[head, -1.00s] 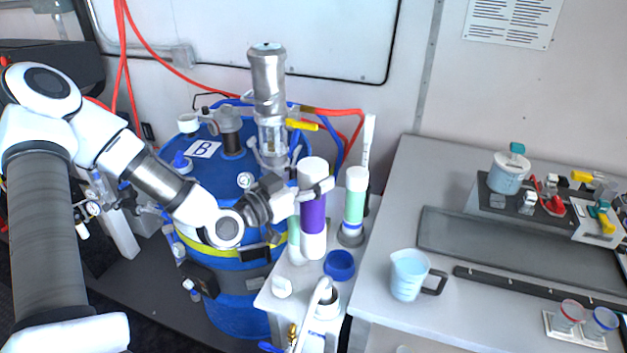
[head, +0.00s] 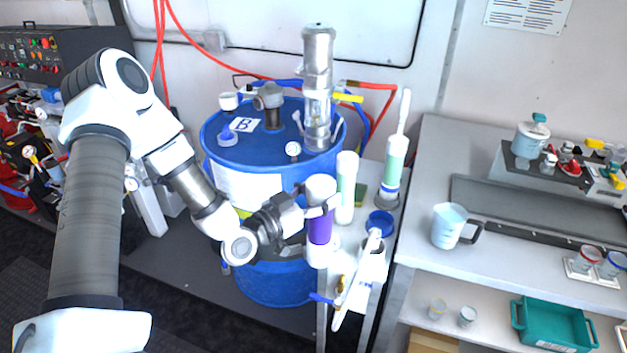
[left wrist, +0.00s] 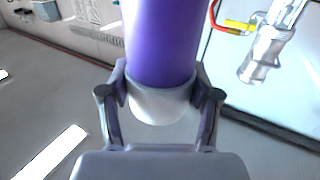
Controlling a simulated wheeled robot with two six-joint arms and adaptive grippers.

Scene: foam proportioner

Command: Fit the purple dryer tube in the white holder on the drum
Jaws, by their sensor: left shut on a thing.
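The purple dryer tube (head: 320,232), with white ends, is upright in my left gripper (head: 318,208), which is shut around its upper white end. In the left wrist view the tube (left wrist: 162,45) stands between the fingers (left wrist: 160,98), its white end (left wrist: 160,104) between them. In the head view the tube is in front of the blue drum (head: 265,160), left of the green tubes. A small white cup-shaped part (head: 228,101), seemingly the holder, is at the drum's back left rim, apart from the tube.
Two green-and-white tubes (head: 346,190) (head: 394,160) stand right of the drum. A metal pump (head: 317,85) rises from the drum top, with a fitting (head: 268,97) beside it. Hoses run behind. A blue cap (head: 381,222) and a jug (head: 450,226) are to the right.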

